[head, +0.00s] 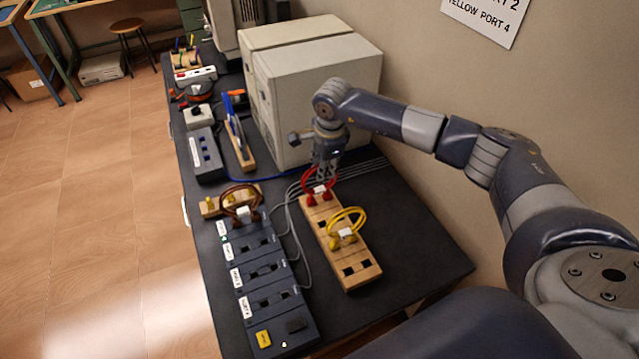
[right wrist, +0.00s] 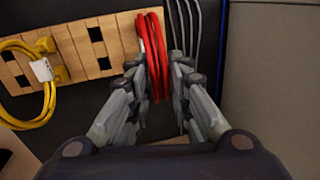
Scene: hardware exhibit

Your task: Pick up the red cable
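The red cable (head: 318,186) is a looped cable with a white label, standing at the far end of a wooden socket block (head: 357,273). My right gripper (head: 327,172) points down directly over it. In the right wrist view the red cable (right wrist: 154,58) runs between the two fingers of the right gripper (right wrist: 163,72). The fingers stand apart on either side of it, with a visible gap on the right, so it does not look clamped. My left gripper is not in view.
A yellow cable (head: 346,222) sits nearer on the same block. A brown cable (head: 240,200) stands at the dark port panel (head: 262,272). Beige computer cases (head: 315,75) stand close behind the gripper. Grey wires cross the table; its right front area is bare.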

